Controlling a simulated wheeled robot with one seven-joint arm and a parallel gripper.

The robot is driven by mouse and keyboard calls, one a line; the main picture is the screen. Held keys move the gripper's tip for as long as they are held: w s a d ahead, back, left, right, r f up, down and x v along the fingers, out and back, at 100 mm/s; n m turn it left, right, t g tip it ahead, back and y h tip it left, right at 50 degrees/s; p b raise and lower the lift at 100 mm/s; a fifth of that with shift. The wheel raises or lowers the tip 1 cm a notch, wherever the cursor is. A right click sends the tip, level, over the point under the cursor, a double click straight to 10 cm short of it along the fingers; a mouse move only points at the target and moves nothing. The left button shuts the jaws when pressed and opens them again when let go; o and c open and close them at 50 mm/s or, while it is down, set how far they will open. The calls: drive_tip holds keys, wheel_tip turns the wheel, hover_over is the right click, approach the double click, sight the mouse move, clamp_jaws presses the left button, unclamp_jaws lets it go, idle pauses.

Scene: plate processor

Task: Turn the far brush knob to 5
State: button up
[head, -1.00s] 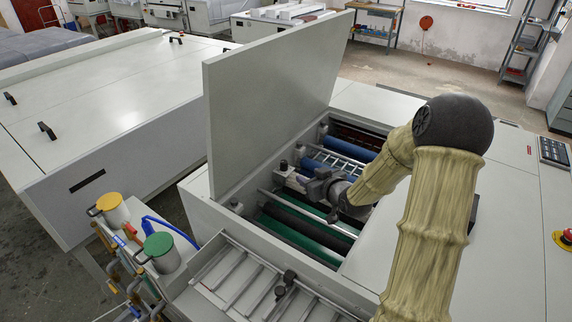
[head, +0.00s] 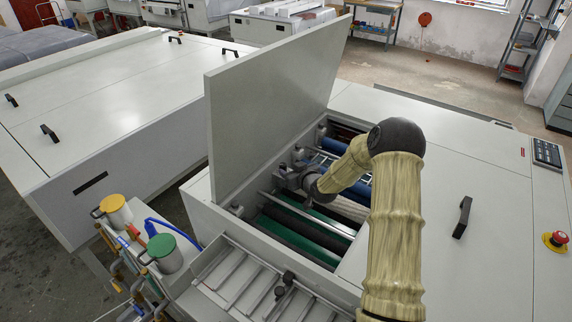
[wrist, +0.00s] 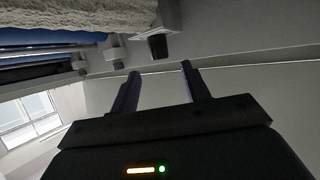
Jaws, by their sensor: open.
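My gripper (wrist: 160,69) is open, its two dark fingers apart and nothing between them. In the wrist view, a dark knob (wrist: 158,46) on a pale block lies just beyond the fingertips, about in line with the gap. Its scale and pointer cannot be read. In the head view, my gripper (head: 288,179) is inside the opened processor, close to the left wall below the raised lid. It hides part of that wall. I cannot tell which is the far brush knob.
The raised lid (head: 270,105) stands close to my gripper's left. A pale fluffy roller (wrist: 75,20) and other rollers, including a green one (head: 290,232), fill the opening. A slatted rack (head: 255,285) is at the front.

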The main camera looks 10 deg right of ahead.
sight(284, 166)
drive_tip(key=p+x, duration=0.1)
drive_tip(key=x, duration=0.4)
drive_tip(key=shift+d, duration=0.1)
drive_tip(key=c, duration=1)
